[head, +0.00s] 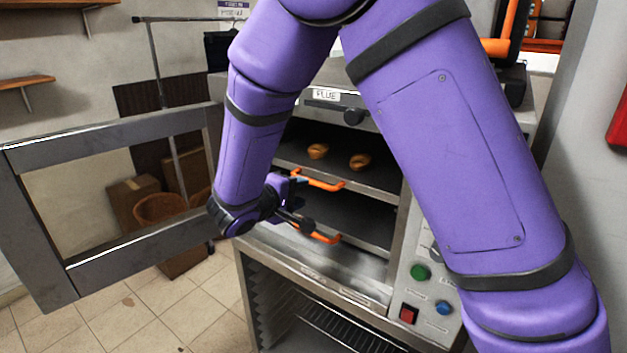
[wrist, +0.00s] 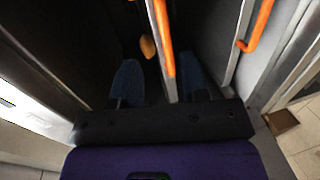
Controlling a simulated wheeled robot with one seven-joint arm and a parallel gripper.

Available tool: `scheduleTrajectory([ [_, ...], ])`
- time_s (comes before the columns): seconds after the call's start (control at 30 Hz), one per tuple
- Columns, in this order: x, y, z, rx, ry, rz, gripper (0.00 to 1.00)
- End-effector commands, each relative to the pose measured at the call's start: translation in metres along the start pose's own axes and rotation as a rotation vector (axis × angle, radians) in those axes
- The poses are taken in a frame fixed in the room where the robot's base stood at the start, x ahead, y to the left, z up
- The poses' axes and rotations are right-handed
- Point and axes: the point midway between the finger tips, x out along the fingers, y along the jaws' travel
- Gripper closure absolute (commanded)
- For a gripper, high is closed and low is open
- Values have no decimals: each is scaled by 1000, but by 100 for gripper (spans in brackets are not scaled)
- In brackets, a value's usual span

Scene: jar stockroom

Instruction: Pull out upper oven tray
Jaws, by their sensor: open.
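The oven (head: 385,250) stands open. Its upper tray (head: 293,153) carries two brown pastries (head: 360,161) and has an orange handle (head: 325,183) on its front edge. The lower tray (head: 345,222) has a similar orange handle (head: 322,237). My gripper (head: 297,190) is at the left end of the upper handle, in front of the oven opening. In the wrist view, my gripper (wrist: 163,84) is open, with the upper handle (wrist: 161,40) between its dark fingers. Contact cannot be told. The lower handle also shows there (wrist: 258,25), off to the right.
The oven door (head: 130,255) is swung open to the left, close to my wrist. A control panel with buttons (head: 420,272) is right of the opening. A wire rack (head: 350,330) sits below. A basket (head: 160,208) and cardboard boxes (head: 133,196) stand behind the door.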

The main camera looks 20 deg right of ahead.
Motion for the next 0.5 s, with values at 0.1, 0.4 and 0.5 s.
scheduleTrajectory([
  [0.1,-4,-8,-9,-7,32,26,59],
  [0.4,25,-8,-11,-7,33,32,59],
  [0.5,43,-8,-12,-6,33,31,59],
])
